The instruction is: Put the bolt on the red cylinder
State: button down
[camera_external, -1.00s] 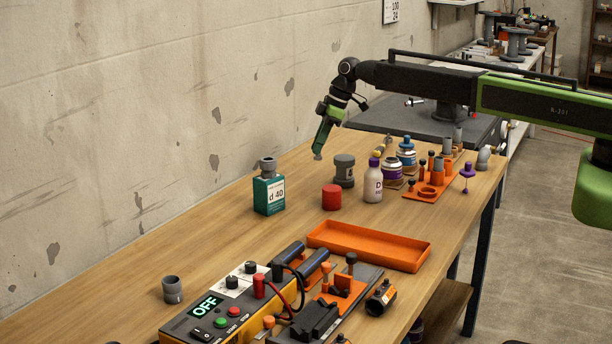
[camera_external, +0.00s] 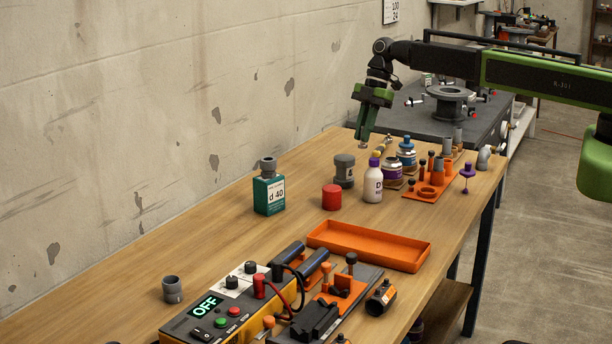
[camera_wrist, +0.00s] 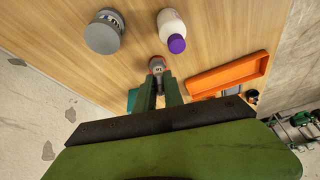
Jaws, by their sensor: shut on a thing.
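My gripper (camera_external: 364,138) is above the bench, up and to the right of the cylinder in the external view, pointing down. It is shut on the bolt, whose small grey end (camera_external: 363,146) shows below the fingertips. In the wrist view the bolt (camera_wrist: 157,67) shows as a grey piece between the fingertips, with a little red around it. Most of the bolt is hidden by the fingers.
A grey jar (camera_external: 344,170) and the white bottle (camera_external: 373,184) stand close to the cylinder. A green bottle (camera_external: 269,194) is to its left, an orange tray (camera_external: 369,246) in front. Several small parts stand at the right. Bare bench lies left of the cylinder.

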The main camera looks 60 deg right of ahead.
jog(key=shift+s+r+p, duration=0.2)
jog(key=shift+s+r, duration=0.05)
jog(key=shift+r, duration=0.25)
jog(key=shift+s+r+p, duration=0.2)
jog(key=shift+s+r, duration=0.05)
jog(key=shift+r, duration=0.45)
jog(key=b, duration=0.7)
send_near(327, 190)
jog(key=shift+w+a, duration=0.3)
jog(key=shift+a, duration=0.45)
notch_tip(327, 190, down, 5)
jog(key=b, duration=0.4)
jog(key=shift+r, duration=0.55)
jog(key=shift+f, duration=0.25)
jog(key=c, duration=1.5)
grip_release()
jog(key=shift+o, duration=0.2)
jog(key=shift+r, duration=0.1)
